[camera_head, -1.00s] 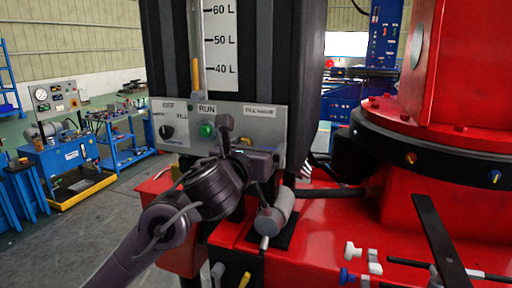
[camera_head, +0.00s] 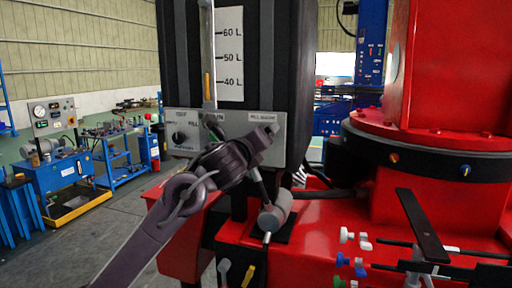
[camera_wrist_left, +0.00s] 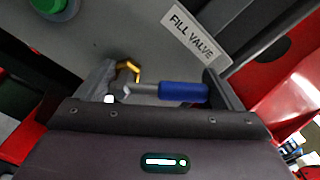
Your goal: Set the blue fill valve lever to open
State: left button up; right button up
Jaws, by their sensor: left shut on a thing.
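The blue fill valve lever (camera_wrist_left: 183,92) shows in the left wrist view, with a blue sleeve on a grey shank and a brass-coloured piece (camera_wrist_left: 130,68) behind its left end. It lies across the picture, below the FILL VALVE label (camera_wrist_left: 194,37). My left gripper (camera_wrist_left: 158,88) is shut on the lever, with one finger at each end of it. In the head view my left gripper (camera_head: 264,140) is at the right part of the grey panel (camera_head: 182,121) and hides the lever there. My right gripper is not in view.
A selector knob (camera_head: 180,137) sits on the panel's left. A green button (camera_wrist_left: 48,5) is near my left gripper. A black tank (camera_head: 285,60) with a level scale (camera_head: 230,55) stands above the panel. The red crane base (camera_head: 420,190) fills the right.

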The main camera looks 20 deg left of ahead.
pick_arm(q)
jog(key=shift+a+r+n, duration=0.15)
jog(key=shift+a+n, duration=0.05)
jog(key=shift+n, duration=0.8)
jog(key=shift+a+n, duration=0.15)
jog(key=shift+n, duration=0.35)
jog(key=n, duration=0.1)
jog(key=a+n, duration=0.1)
jog(key=n, duration=0.2)
jog(key=shift+a+r, duration=0.15)
jog(key=shift+r, duration=0.1)
jog(key=shift+a+n, duration=0.35)
jog(key=shift+n, duration=0.85)
jog(key=shift+a+n, duration=0.2)
jog(key=shift+n, duration=0.5)
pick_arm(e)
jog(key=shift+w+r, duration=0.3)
